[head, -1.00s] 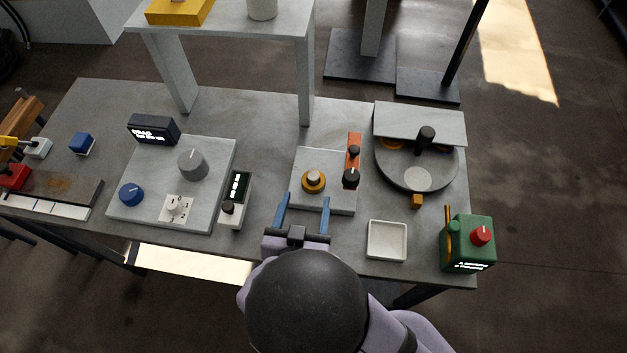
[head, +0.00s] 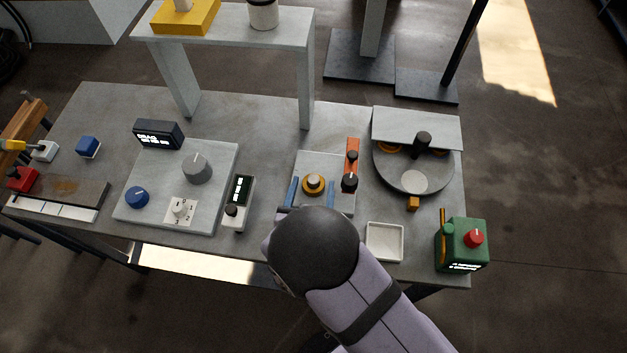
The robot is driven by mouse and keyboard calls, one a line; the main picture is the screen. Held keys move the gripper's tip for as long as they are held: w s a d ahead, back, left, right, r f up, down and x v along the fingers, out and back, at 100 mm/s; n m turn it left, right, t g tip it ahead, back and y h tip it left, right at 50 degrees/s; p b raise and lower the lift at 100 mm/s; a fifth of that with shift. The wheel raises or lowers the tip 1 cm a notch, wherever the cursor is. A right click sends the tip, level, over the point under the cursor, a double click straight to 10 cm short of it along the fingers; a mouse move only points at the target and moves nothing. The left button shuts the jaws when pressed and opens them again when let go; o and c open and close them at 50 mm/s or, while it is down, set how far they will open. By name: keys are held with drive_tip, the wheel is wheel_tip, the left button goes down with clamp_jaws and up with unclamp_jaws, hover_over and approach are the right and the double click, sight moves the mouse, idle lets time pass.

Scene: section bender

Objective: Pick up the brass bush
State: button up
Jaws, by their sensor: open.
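The brass bush (head: 314,190) shows as a gold ring with a paler centre, on the light grey plate (head: 335,165) right of the table's middle. My gripper (head: 311,181) is open. Its two blue fingers show to the left and right of the bush in the head view, with a gap to each side. Nothing is between the fingers except the bush in line of sight. I cannot tell the height of the fingertips above the plate. My dark wrist hides the plate's front edge and the gripper's body.
An orange bar with black knobs (head: 350,182) stands close right of the bush. A round grey machine (head: 412,170) is further right, with a small brass block (head: 412,203) before it. A white tray (head: 384,241), a green box (head: 461,245) and a small display unit (head: 238,204) are nearby.

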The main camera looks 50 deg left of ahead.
drive_tip(key=c, duration=1.3)
drive_tip(key=shift+o, duration=0.2)
drive_tip(key=shift+r, duration=0.1)
wheel_tip(320, 180, up, 10)
drive_tip(key=b, duration=0.2)
